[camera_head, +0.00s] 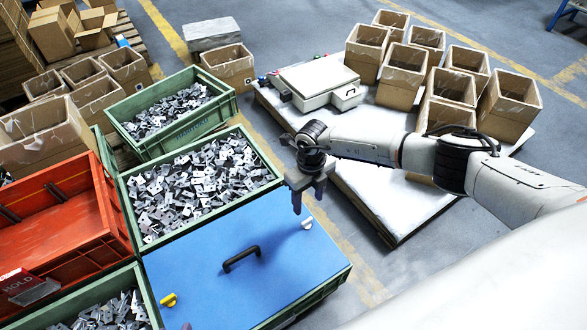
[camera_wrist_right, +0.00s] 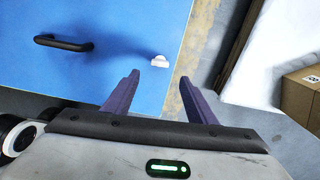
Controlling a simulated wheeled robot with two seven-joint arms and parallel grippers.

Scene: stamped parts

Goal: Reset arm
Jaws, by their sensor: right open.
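My right gripper (camera_head: 310,196) hangs above the right back corner of a blue lid (camera_head: 225,275), with its arm coming in from the right. In the right wrist view the gripper's two dark fingers (camera_wrist_right: 158,92) are apart, with nothing between them. A white piece (camera_wrist_right: 159,61) lies on the lid just beyond the fingers, and the black lid handle (camera_wrist_right: 64,42) is to the left.
Green crates of stamped metal parts (camera_head: 190,192) stand left of and behind the lid. An orange-red crate (camera_head: 60,225) is at far left. A white-topped table (camera_head: 385,190) holds a scale (camera_head: 318,80) and several cardboard boxes (camera_head: 400,75). Grey floor lies between.

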